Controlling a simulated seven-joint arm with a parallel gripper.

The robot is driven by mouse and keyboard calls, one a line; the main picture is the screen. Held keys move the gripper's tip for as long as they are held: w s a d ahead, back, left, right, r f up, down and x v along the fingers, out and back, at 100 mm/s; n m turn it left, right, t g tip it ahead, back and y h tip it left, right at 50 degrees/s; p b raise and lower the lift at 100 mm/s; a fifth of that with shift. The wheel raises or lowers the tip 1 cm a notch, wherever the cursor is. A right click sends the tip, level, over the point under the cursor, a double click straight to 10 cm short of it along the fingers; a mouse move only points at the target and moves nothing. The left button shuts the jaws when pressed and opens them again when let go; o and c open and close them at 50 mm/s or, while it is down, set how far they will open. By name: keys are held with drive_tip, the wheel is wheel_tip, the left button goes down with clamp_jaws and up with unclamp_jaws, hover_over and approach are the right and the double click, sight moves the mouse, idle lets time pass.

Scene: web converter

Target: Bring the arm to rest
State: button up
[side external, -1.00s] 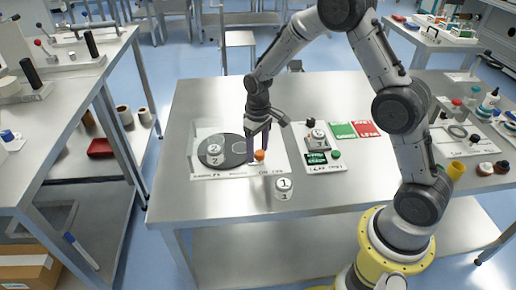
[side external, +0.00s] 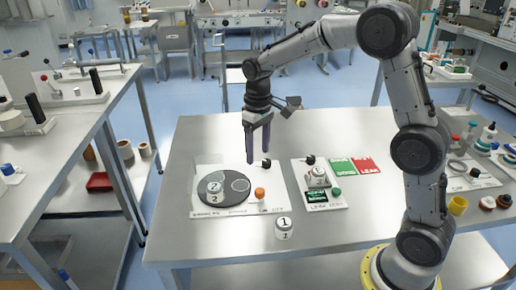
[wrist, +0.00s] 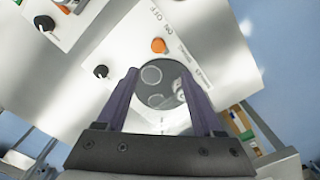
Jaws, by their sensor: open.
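My gripper (side external: 258,150) is in the air above the back part of a white panel (side external: 241,207) on the steel table (side external: 250,135). Its two purple fingers are apart and nothing is between them. In the wrist view my gripper (wrist: 160,95) points down over the panel. The panel carries a dark round disc (side external: 228,180), an orange knob (side external: 260,193) and a black knob (side external: 266,162). A white cylinder marked 2 (side external: 214,190) stands on the left of the disc. A white cylinder marked 1 (side external: 284,228) stands on the table in front of the panel.
A second panel with a small device (side external: 317,178) and a green button (side external: 336,191) lies to the right. Behind it are green (side external: 342,167) and red (side external: 368,165) cards. A yellow cup (side external: 457,205) and several small parts sit at far right. The back left tabletop is clear.

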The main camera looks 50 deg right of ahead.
drive_tip(key=shift+r, duration=0.1)
drive_tip(key=s+a+r+t, duration=0.3)
drive_tip(key=s+r+t, duration=0.1)
drive_tip(key=s+r, duration=0.8)
drive_tip(key=s+f+t, duration=0.1)
drive_tip(key=s+f, duration=0.3)
drive_tip(key=s, duration=1)
drive_tip(key=shift+s+a+t, duration=0.25)
drive_tip(key=shift+a+t, duration=0.05)
idle(1.2)
